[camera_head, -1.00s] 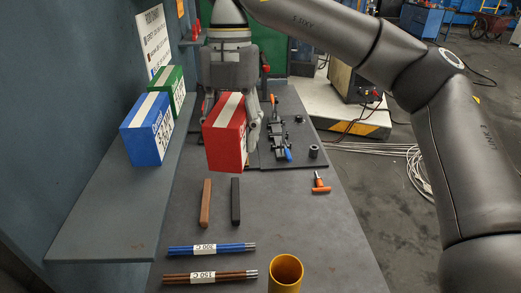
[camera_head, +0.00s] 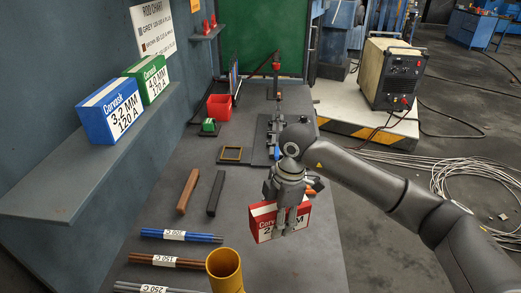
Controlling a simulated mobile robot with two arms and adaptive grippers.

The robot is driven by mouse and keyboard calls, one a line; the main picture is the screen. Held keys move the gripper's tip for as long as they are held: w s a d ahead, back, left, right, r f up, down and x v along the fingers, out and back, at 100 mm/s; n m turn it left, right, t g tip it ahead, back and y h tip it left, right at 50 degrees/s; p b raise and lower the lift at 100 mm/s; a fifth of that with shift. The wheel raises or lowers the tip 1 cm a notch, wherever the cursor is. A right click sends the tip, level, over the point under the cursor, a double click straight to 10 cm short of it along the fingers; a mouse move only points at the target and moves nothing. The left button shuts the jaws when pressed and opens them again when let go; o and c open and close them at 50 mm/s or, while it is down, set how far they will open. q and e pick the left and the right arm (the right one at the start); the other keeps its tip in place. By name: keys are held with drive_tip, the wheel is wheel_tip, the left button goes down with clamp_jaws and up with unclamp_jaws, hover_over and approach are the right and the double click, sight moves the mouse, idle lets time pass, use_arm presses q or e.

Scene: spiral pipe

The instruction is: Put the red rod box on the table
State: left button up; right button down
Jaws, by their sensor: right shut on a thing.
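The red rod box (camera_head: 260,225) with a white stripe and printed front is in my right gripper (camera_head: 282,228), in the right half of the table's near part. The gripper points down, shut on the box, and its fingers cover part of the printed front. The box is upright and low over the grey table (camera_head: 310,268), near its right edge. I cannot tell whether its bottom touches the table. My left gripper is not in view.
A blue box (camera_head: 109,113) and a green box (camera_head: 150,78) stand on the left shelf (camera_head: 50,185). A red bin (camera_head: 218,107) stands farther back.

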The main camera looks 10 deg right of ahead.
drive_tip(key=shift+s+d+f, duration=0.15)
drive_tip(key=shift+d+f, duration=0.25)
drive_tip(key=shift+f, duration=0.15)
drive_tip(key=shift+f+m, duration=0.15)
drive_tip(key=shift+m, duration=0.15)
drive_tip(key=p, duration=0.2)
hover_over(276, 254)
drive_tip(key=f, duration=0.4)
drive_tip(key=shift+d+f, duration=0.2)
drive_tip(key=shift+f, duration=0.2)
drive_tip(key=shift+f+p, duration=0.3)
drive_tip(key=shift+f, duration=2.2)
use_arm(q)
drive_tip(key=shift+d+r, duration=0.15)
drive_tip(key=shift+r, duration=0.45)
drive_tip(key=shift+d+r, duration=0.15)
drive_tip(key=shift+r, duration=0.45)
use_arm(e)
drive_tip(key=c, duration=1.1)
unclamp_jaws()
drive_tip(key=shift+f, duration=0.25)
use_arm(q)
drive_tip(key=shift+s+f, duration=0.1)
use_arm(e)
drive_tip(key=o, duration=0.4)
